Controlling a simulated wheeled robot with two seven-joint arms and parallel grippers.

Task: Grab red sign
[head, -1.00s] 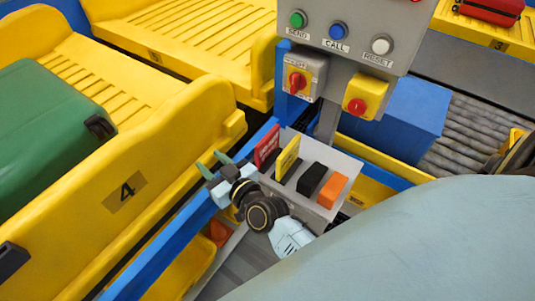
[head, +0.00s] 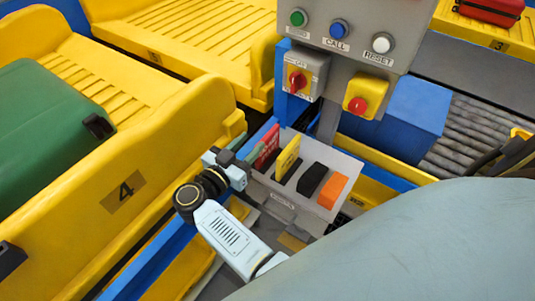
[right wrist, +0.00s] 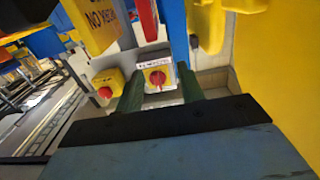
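The red sign (head: 267,145) stands upright at the left end of a grey tray in the head view, beside the yellow sign (head: 288,157). My right gripper (head: 246,149) is at the left of the red sign, with its fingers pointing toward it. In the right wrist view the two green fingers (right wrist: 160,92) are apart with nothing held between them. The red sign (right wrist: 147,18) shows at the top of that view, partly cut off; I cannot tell whether a finger touches it. My left gripper is not in view.
The grey tray (head: 282,202) also holds a black block (head: 312,180) and an orange block (head: 333,191). A control panel (head: 350,30) with buttons and red knobs stands behind. A yellow conveyor tray (head: 90,215) with a green suitcase (head: 45,130) is at the left.

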